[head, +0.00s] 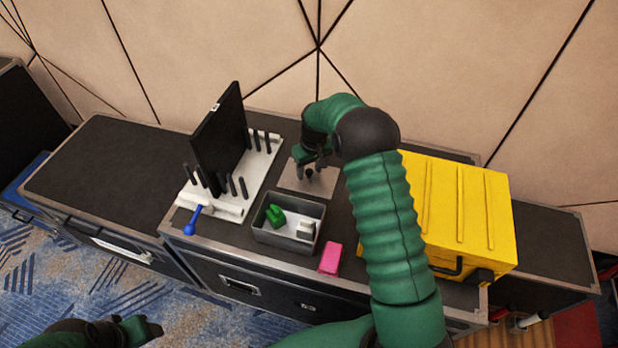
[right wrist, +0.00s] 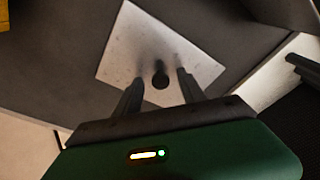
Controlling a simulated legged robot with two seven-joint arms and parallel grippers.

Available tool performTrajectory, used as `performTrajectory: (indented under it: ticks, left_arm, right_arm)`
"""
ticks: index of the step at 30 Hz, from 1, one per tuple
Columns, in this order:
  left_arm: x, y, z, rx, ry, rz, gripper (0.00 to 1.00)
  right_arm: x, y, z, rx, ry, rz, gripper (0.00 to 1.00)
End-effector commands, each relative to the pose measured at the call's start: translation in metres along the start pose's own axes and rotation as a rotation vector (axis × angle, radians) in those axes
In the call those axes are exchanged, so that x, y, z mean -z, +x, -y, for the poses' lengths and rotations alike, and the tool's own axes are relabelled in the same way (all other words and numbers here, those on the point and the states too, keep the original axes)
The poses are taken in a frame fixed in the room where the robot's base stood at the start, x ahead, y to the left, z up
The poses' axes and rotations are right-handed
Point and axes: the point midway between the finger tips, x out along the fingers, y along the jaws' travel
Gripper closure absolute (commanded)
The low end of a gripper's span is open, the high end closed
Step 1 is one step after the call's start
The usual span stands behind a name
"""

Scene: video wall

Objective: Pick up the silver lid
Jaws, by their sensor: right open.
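The silver lid (head: 312,186) is a flat square plate with a small dark knob. It lies on the black case top, behind the grey bin. My right gripper (head: 311,170) is above the lid, pointing down. In the right wrist view the lid (right wrist: 135,50) shows with its dark knob (right wrist: 160,78) between the two open fingers (right wrist: 158,85). I cannot tell whether the fingers touch the lid. My left gripper (head: 140,330) is at the lower left, away from the case, and its fingers are not clear.
A grey bin (head: 285,240) holds a green item and a white item. A pink object (head: 330,258) lies beside it. A white rack (head: 215,204) with a black panel stands left, with a blue tool (head: 194,219) at its front. A yellow case (head: 460,205) stands right.

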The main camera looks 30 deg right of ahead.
Motion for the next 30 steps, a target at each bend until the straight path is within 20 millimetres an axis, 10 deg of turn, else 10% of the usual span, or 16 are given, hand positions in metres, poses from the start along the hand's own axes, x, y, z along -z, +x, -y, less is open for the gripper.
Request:
performTrajectory:
  ticks: [5, 16, 30]
  left_arm:
    - [0.0, 0.0, 0.0, 0.0, 0.0, 0.0, 0.42]
    - [0.0, 0.0, 0.0, 0.0, 0.0, 0.0, 0.42]
    - [0.001, -0.002, 0.0, 0.0, 0.0, 0.0, 0.42]
  right_arm:
    - [0.0, -0.001, 0.0, 0.0, 0.0, -0.001, 0.52]
    - [0.0, -0.001, 0.0, 0.0, 0.0, -0.001, 1.0]
    - [0.003, -0.013, 0.0, -0.001, 0.0, -0.003, 1.0]
